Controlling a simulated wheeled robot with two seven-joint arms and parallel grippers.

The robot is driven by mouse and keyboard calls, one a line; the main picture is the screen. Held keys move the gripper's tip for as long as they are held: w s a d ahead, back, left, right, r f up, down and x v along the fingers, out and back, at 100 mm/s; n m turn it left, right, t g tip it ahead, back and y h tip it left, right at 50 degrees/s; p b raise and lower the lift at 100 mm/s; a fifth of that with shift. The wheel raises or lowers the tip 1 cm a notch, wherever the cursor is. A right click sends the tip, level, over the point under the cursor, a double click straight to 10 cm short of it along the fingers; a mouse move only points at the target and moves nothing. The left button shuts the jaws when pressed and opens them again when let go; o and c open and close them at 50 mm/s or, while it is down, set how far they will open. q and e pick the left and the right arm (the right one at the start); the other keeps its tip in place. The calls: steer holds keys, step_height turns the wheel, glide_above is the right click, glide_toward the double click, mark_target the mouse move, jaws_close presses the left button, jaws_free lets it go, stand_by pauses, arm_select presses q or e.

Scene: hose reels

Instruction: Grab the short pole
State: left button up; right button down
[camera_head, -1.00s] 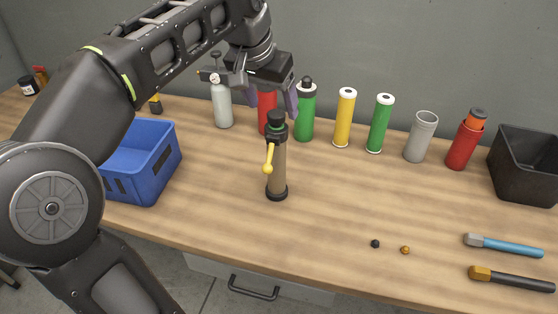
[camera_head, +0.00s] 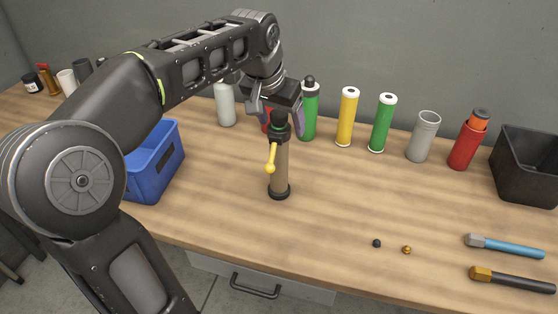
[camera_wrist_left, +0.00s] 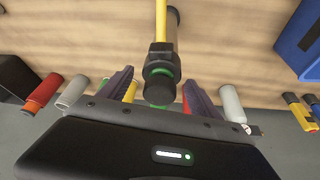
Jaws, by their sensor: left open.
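A short upright pole (camera_head: 281,170) with a tan shaft, black cap and base, and a yellow lever stands on the wooden table. In the left wrist view its black, green-ringed top (camera_wrist_left: 160,75) lies between my two finger pads. My left gripper (camera_head: 281,121) is open at the pole's upper end, with one finger on each side and a visible gap in the wrist view. The gripper body hides part of the red cylinder behind it. My right gripper is not in view.
A blue bin (camera_head: 155,165) stands left of the pole. Behind stand several cylinders, including a green one (camera_head: 310,115) and a yellow one (camera_head: 346,118). A black bin (camera_head: 525,170) and two tools are at right.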

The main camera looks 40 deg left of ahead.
arm_select(q)
steer(key=shift+w+f, duration=0.1)
steer(key=shift+f, duration=0.25)
stand_by(0.3)
jaws_close()
stand_by(0.7)
